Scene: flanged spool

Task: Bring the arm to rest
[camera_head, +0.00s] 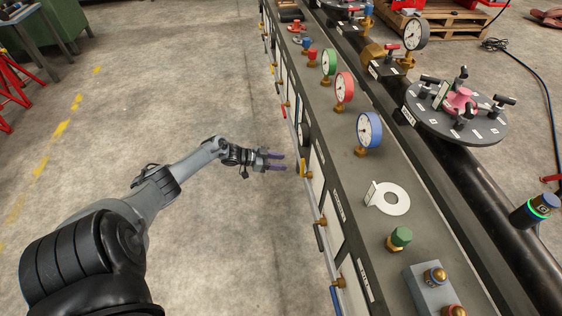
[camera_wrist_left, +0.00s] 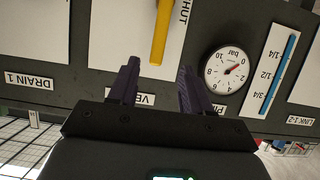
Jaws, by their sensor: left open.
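My left arm (camera_head: 160,190) comes in from the left in the head view. Its gripper (camera_head: 275,161) hangs over open floor, just left of the long dark bench's front panel. The two purple fingers are apart with nothing between them. In the left wrist view the open gripper (camera_wrist_left: 157,90) faces the panel. A yellow handle (camera_wrist_left: 161,30) shows beyond the gap between the fingertips, and I cannot tell the exact distance to it. My right gripper is in neither view.
A round flange (camera_head: 456,112) sits behind. A panel gauge (camera_wrist_left: 229,71) is near the fingers.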

